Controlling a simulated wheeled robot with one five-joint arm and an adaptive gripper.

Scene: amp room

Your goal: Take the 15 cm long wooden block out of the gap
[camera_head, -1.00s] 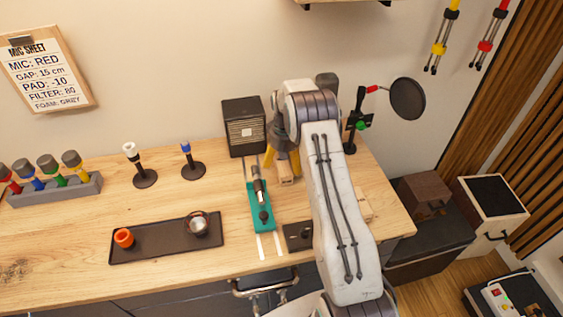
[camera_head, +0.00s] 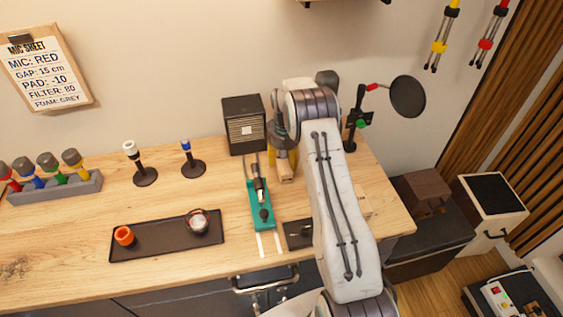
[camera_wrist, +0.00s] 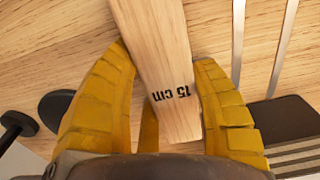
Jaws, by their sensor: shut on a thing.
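The wooden block marked "15 cm" (camera_wrist: 165,70) lies lengthwise between the yellow fingers of my gripper (camera_wrist: 172,100) in the wrist view. The fingers are shut on its sides. In the head view my gripper (camera_head: 284,160) is right of the rails, near the dark speaker-like box (camera_head: 245,125), and the block's pale end (camera_head: 286,173) shows below the fingers. The teal carriage with a microphone (camera_head: 261,208) sits on the two rails left of the block. I cannot tell whether the block touches the table.
A dark tray (camera_head: 150,247) with an orange cup and a glass-like cup lies to the left. Two small stands (camera_head: 192,165) are behind it. A black pop filter (camera_head: 408,97) stands right of my arm. My arm hides part of the table. The front left table is clear.

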